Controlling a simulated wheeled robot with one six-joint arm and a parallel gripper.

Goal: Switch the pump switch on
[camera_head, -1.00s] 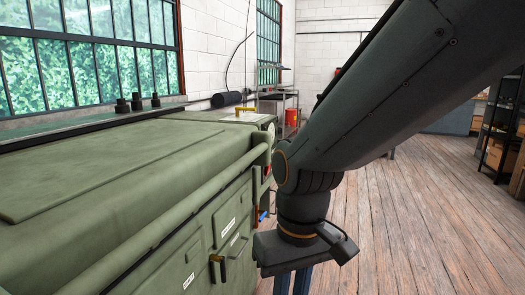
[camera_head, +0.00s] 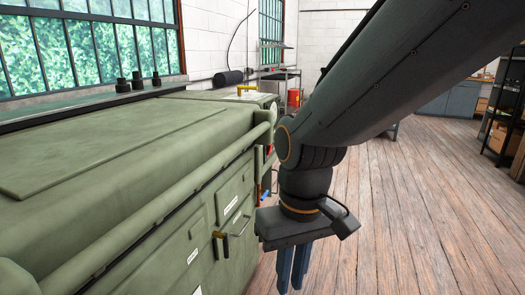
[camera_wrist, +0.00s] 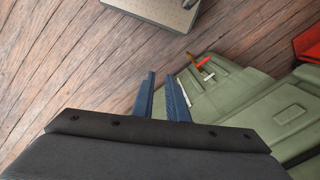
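My gripper (camera_head: 291,280) hangs pointing down beside the right end of a long green machine (camera_head: 120,150), over the wood floor. Its two blue fingers are apart with an empty gap in the wrist view (camera_wrist: 161,80). I cannot pick out the pump switch for certain. The machine's front has a yellow-and-black handle (camera_head: 218,237), small white labels and a blue-tipped part (camera_head: 264,194). A small red part (camera_head: 268,150) shows near its far end, partly hidden by my arm. In the wrist view, a red lever-like part (camera_wrist: 201,63) lies beyond the fingertips, touching nothing of mine.
A yellow handle (camera_head: 246,89) stands on the machine's far top. A red container (camera_head: 294,97) and a metal bench are behind. Shelving (camera_head: 505,120) stands at the far right. The wood floor (camera_head: 430,220) to the right is clear. A red object (camera_wrist: 308,45) shows in the wrist view.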

